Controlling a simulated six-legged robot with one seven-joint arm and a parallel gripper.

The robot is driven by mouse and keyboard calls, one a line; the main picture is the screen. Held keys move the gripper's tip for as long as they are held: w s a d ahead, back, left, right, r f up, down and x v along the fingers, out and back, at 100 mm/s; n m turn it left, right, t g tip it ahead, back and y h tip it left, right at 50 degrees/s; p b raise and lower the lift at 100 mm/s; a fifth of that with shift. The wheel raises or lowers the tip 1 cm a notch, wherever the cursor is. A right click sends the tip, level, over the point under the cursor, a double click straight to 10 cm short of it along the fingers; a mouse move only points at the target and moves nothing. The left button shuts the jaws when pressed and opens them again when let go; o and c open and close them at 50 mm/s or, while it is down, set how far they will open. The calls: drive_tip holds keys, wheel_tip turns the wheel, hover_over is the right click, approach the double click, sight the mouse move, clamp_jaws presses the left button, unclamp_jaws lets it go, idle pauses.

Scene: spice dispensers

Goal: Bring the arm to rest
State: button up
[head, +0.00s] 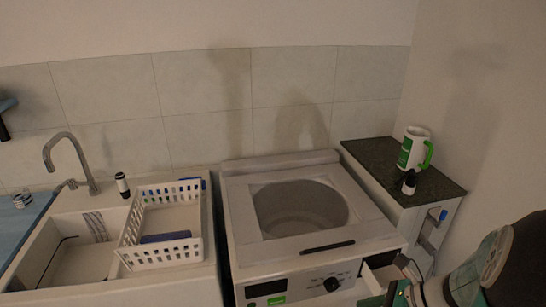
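My arm reaches in from the lower right corner of the head view. Its end, with my gripper (398,292), is low at the bottom edge, in front of the right part of the washing machine and by an open drawer (385,278). The fingers are small and partly cut off, so I cannot tell whether they are open or hold anything. One small black and white dispenser (409,182) stands on the dark countertop (440,190) at the right. Another similar dispenser (122,185) stands behind the sink at the left.
The top-loading washing machine (380,230) fills the middle. A white basket (190,252) sits at the right of the sink (80,270), below a tall faucet (72,150). A wall closes the right side.

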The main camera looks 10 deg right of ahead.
drive_tip(key=s+a+r+n+h, duration=0.1)
drive_tip(key=a+r+n+h, duration=0.3)
drive_tip(key=n, duration=1)
drive_tip(key=s+a+r+n+h, duration=0.1)
drive_tip(key=a+r+n+h, duration=0.3)
drive_tip(key=a+r+n, duration=0.5)
wheel_tip(320, 180, up, 2)
drive_tip(key=n, duration=0.5)
drive_tip(key=shift+r, duration=0.15)
drive_tip(key=shift+d, duration=0.1)
